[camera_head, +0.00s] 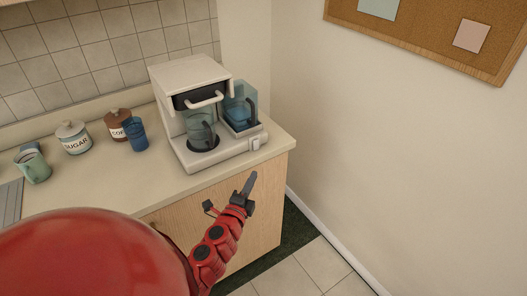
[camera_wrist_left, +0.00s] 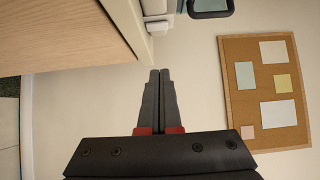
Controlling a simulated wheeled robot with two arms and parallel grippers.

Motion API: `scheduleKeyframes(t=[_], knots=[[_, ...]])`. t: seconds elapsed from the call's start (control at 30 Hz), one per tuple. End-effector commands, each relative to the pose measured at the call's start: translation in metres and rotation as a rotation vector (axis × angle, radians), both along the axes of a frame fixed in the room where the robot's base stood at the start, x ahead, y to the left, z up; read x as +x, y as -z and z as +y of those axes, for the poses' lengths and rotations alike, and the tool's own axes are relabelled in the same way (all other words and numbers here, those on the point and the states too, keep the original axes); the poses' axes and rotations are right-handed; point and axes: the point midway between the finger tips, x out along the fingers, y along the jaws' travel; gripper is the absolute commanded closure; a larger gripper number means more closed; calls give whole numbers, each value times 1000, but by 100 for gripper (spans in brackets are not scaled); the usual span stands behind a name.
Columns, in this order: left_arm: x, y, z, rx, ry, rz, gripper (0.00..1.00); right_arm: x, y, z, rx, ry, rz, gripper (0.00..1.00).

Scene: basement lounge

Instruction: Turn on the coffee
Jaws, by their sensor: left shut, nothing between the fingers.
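The white coffee machine (camera_head: 196,72) stands on the right end of the counter, with a glass carafe (camera_head: 201,128) in its front bay and a blue see-through container (camera_head: 240,103) at its right side. A small light switch (camera_head: 256,142) sits at the front right corner of its base. My left gripper (camera_head: 250,180) is shut and empty, in front of the counter edge and below the switch, apart from it. In the left wrist view, the shut fingers (camera_wrist_left: 160,73) point toward the switch (camera_wrist_left: 157,27) and the machine's base corner. My right gripper is not in view.
A sugar jar (camera_head: 73,138), a coffee jar (camera_head: 117,124), a blue cup (camera_head: 135,134) and a green mug (camera_head: 34,166) stand left of the machine. The counter edge (camera_head: 222,178) is close to my gripper. Free room lies right of the counter, before the wall.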

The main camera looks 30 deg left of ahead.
Motion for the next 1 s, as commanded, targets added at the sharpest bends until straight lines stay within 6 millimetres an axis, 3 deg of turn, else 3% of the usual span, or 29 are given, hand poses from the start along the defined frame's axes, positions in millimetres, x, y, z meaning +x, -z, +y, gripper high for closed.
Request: scheduleKeyframes(t=[0.33, 0.8, 1.0], knots=[[13, -2, 2, -2, 5, -1, 100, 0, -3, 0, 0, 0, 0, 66], [96, -3, 26, -5, 2, -2, 100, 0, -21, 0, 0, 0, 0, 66], [110, -3, 48, -4, 2, -3, 100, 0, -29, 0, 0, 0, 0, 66]])
